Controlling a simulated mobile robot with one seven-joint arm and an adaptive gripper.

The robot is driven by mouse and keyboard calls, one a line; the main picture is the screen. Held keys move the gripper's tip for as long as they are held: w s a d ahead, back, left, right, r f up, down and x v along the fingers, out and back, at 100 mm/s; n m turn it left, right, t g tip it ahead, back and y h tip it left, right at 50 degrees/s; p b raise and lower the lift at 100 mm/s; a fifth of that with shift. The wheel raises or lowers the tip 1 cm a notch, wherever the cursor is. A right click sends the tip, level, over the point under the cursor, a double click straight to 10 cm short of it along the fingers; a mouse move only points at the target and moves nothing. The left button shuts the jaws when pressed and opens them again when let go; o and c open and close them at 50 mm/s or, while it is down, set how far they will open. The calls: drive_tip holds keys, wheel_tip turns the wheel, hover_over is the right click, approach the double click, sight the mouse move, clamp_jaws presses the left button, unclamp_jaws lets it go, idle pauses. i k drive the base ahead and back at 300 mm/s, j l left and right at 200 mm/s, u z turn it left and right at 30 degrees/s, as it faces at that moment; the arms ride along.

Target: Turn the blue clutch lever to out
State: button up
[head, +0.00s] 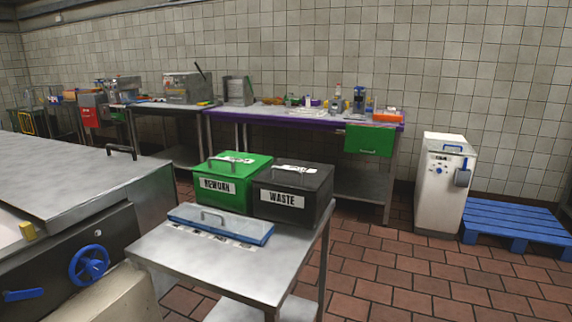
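A blue lever (24,295), which looks like the clutch lever, is at the lower left on the dark front of a large steel-topped machine (70,192). It lies nearly level. Any in or out marking beside it is too small to read. A blue handwheel (89,265) is on the same front, to the right of the lever. My gripper is not in view.
A small steel table (225,268) stands right of the machine. It bears a green REWORK bin (232,180), a dark WASTE bin (292,194) and a blue-lidded tray (222,224). A white cabinet (441,190) and a blue pallet (515,226) stand at right. Tiled floor is free at lower right.

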sight(9, 296)
drive_tip(key=u, duration=1.8)
